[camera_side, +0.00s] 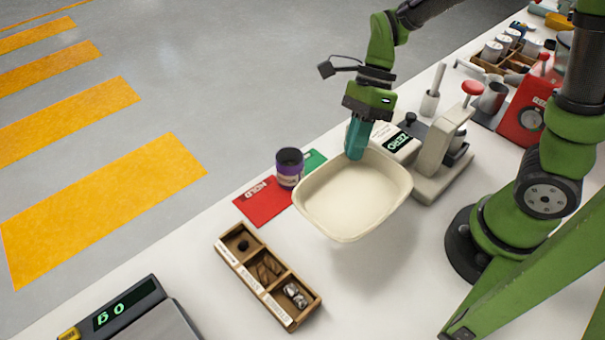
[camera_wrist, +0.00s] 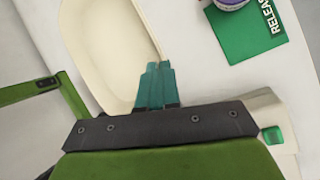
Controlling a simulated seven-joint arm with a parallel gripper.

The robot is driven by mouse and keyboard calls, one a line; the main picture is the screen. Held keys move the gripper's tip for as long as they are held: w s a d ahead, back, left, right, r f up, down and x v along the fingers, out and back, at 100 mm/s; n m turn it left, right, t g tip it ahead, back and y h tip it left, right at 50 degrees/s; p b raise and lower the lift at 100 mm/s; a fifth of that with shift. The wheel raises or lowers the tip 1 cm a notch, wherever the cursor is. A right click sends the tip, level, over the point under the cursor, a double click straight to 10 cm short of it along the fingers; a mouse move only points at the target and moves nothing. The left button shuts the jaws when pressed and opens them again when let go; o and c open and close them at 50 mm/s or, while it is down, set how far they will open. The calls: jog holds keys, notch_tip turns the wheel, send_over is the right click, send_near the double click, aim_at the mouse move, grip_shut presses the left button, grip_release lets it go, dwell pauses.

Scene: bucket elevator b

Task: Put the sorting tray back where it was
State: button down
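The sorting tray (camera_side: 350,205) is a cream, shallow, rounded rectangular tray. In the side view my gripper (camera_side: 355,150) is at its far rim, with teal fingers pointing down onto the edge. The tray appears held above the white table, with a shadow below it to the right. In the wrist view the tray (camera_wrist: 105,45) fills the upper left, and the teal fingers (camera_wrist: 157,75) are close together at its near rim. The fingers look shut on the rim, though the exact contact is hidden.
A wooden compartment box (camera_side: 265,275) and a scale (camera_side: 130,310) are in front. A beige device (camera_side: 440,150) stands right of my gripper.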

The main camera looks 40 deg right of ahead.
notch_tip(320, 180, down, 10)
jog(key=shift+f, duration=0.1)
dwell(0.4)
jog(key=c, duration=1.4)
grip_release()
jog(key=shift+o, duration=0.2)
jog(key=v, duration=1.2)
jog(key=s+r+n+t+h, duration=0.2)
jog(key=r+n, duration=0.4)
jog(key=n, duration=0.3)
jog(key=s+r+n+t+h, duration=0.1)
jog(key=s+r+n+t, duration=0.3)
jog(key=n, duration=0.6)
jog(key=shift+s+d+r+t+h, duration=0.2)
jog(key=shift+s+r+t+h, duration=0.2)
jog(key=shift+r+t, duration=1.15)
